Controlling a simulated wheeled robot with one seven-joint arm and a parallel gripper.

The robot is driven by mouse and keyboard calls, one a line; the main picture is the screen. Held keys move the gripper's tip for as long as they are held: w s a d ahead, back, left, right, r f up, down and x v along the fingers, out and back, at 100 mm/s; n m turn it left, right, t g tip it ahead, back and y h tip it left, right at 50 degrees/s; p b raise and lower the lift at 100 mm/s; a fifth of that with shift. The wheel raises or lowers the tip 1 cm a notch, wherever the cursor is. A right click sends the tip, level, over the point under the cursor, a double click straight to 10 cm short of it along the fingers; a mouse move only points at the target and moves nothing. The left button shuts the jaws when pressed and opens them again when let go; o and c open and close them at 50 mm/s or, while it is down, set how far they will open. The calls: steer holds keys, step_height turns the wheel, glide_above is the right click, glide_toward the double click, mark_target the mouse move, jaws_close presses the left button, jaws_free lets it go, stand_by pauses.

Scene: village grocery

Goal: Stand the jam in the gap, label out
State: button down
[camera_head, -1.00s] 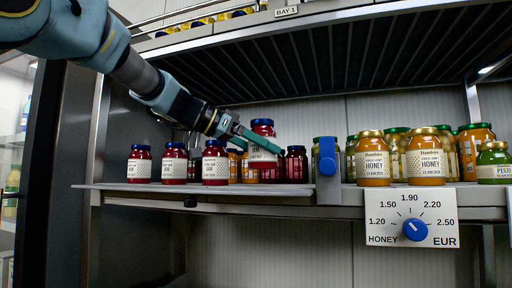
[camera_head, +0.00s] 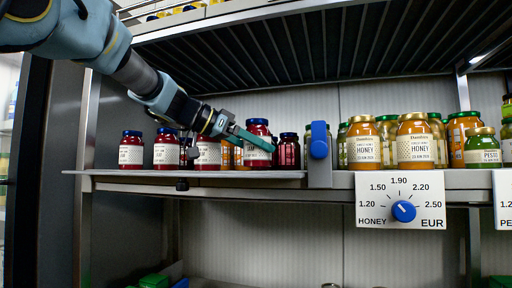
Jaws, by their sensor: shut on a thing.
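My gripper (camera_head: 256,139) is shut on a red jam jar (camera_head: 257,157) with a blue lid. One teal finger crosses the front of the jar and covers part of its pale label, which faces out. The jar looks upright, with its base close to the level of the shelf (camera_head: 130,180); I cannot tell whether it touches. It is at the right of a front row of like jam jars (camera_head: 167,151), with labels out. Between the held jar and the blue-knobbed divider (camera_head: 319,140), a darker red jar (camera_head: 288,153) shows further back.
Right of the divider stand honey jars (camera_head: 364,150) and a green pesto jar (camera_head: 482,152). A honey price card with a blue dial (camera_head: 404,211) hangs below the shelf edge. A slatted shelf (camera_head: 300,60) is overhead. Orange jars show behind the jams.

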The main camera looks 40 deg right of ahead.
steer(key=shift+f, duration=0.4)
jaws_free()
